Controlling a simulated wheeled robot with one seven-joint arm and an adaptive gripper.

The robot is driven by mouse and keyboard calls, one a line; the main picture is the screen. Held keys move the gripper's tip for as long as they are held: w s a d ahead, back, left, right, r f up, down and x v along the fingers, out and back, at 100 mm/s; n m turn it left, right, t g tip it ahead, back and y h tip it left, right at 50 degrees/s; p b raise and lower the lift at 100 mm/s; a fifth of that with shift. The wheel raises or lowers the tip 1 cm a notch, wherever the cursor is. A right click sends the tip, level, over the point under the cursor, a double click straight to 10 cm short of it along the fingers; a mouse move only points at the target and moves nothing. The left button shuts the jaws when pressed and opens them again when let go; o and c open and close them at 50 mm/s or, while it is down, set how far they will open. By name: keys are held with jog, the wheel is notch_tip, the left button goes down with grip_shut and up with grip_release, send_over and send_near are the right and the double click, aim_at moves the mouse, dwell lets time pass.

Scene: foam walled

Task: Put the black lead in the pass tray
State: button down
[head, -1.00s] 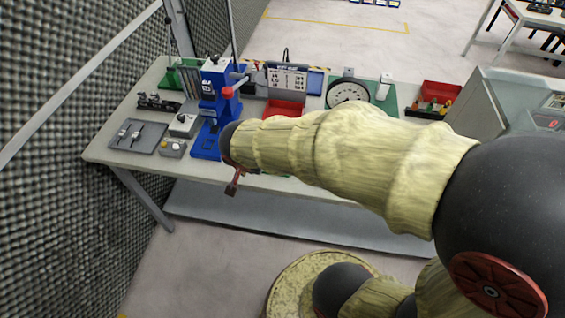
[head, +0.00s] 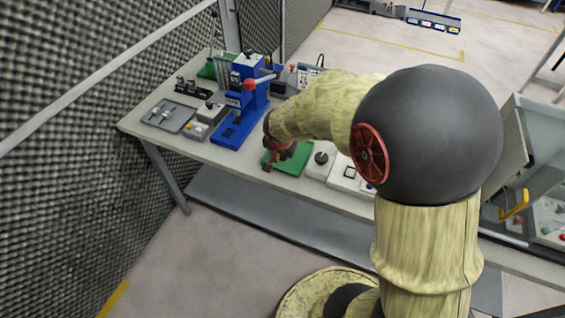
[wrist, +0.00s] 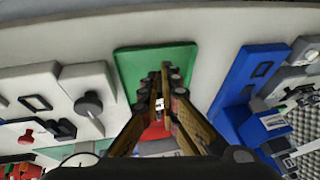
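The green tray (head: 299,157), which looks like the pass tray, lies near the table's front edge. In the wrist view the same green tray (wrist: 128,66) is partly behind my fingers. My gripper (head: 268,166) is just above the front-left part of the green tray. In the wrist view my gripper (wrist: 163,78) has its fingertips close together over the green surface. A small white and dark patch shows between the fingers; I cannot tell whether it is held or lies beyond. I cannot make out the black lead for certain in any view.
A blue press (head: 243,100) stands left of my gripper. A grey tray with parts (head: 169,116) is farther left. A white box with a black knob (head: 320,165) is right of the green tray. A foam wall (head: 60,190) bounds the left.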

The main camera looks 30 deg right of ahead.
aim_at(282, 164)
jog(key=f, duration=0.1)
jog(key=w+d+f, duration=0.2)
jog(key=shift+w+f+b, duration=0.15)
jog(key=shift+f+b, duration=0.15)
jog(key=shift+b, duration=0.05)
jog(key=shift+f+b, duration=0.6)
jog(key=shift+f, duration=0.9)
jog(key=shift+f, duration=0.15)
jog(key=c, duration=2)
grip_release()
jog(key=shift+c, duration=0.2)
jog(key=s+a+r+n+p, duration=0.1)
jog(key=s+a+r, duration=0.1)
jog(key=s+r, duration=0.35)
jog(key=s+a+r+n+p, duration=0.1)
jog(key=s+a+r+n, duration=0.15)
jog(key=r, duration=0.65)
jog(key=s+a+r+n+p, duration=0.1)
jog(key=s+a+r, duration=0.1)
jog(key=s+r, duration=0.35)
jog(key=s+a+r+n+y, duration=0.1)
jog(key=s+a+r+n, duration=0.1)
jog(key=s, duration=0.3)
jog(key=s+a+r+n+t+y, duration=0.1)
jog(key=s+a+r+n, duration=0.2)
jog(key=s+a+r, duration=0.1)
jog(key=shift+s+r+n, duration=0.35)
jog(key=shift+s+r, duration=0.25)
jog(key=shift+s, duration=0.6)
